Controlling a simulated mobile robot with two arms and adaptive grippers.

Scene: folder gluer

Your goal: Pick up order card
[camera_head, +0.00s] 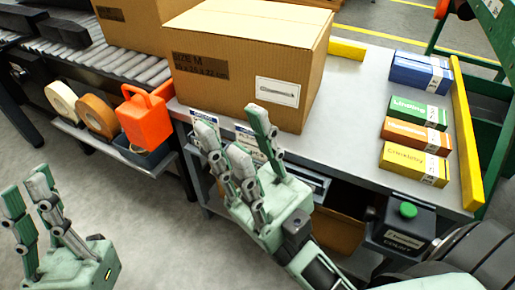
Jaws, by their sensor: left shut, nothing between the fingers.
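Two small white cards with blue print stand at the front edge of the grey table, one on the left (205,117) and one further right (249,140). Both are partly covered by my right gripper (232,122), and I cannot tell which is the order card. My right gripper is open, its fingers spread in front of the cards. The right card shows in the gap between the fingers, and I cannot tell whether they touch it. My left gripper (27,186) is shut and empty, low at the left over the floor.
A large cardboard box (235,65) stands on the table (345,115) behind the cards. Several small coloured cartons (415,135) lie at the right beside a yellow rail (467,135). Tape rolls (95,115) and an orange holder (145,117) sit at the left below a roller conveyor (115,60).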

